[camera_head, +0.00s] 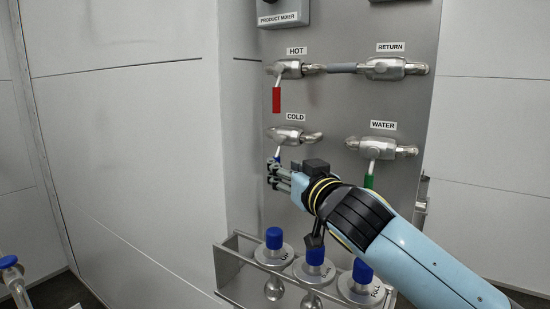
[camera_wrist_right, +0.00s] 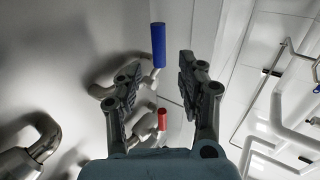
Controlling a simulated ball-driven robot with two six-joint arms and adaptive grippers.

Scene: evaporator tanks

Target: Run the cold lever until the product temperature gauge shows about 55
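The COLD valve (camera_head: 287,136) is a metal valve on the grey panel, with its lever hanging down. The lever's blue handle (camera_head: 277,159) is mostly hidden behind my right gripper in the head view. My right gripper (camera_head: 274,176) is at this handle, just below the valve. In the right wrist view, the blue handle (camera_wrist_right: 158,45) shows between and beyond the fingertips of the open right gripper (camera_wrist_right: 160,75), with gaps on both sides. No product temperature gauge is in view. My left gripper is not in view.
The HOT valve's red lever (camera_head: 276,100) hangs above. The WATER valve's green lever (camera_head: 369,181) hangs to the right, close to my right arm. Another blue-capped item (camera_head: 9,262) stands at lower left.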

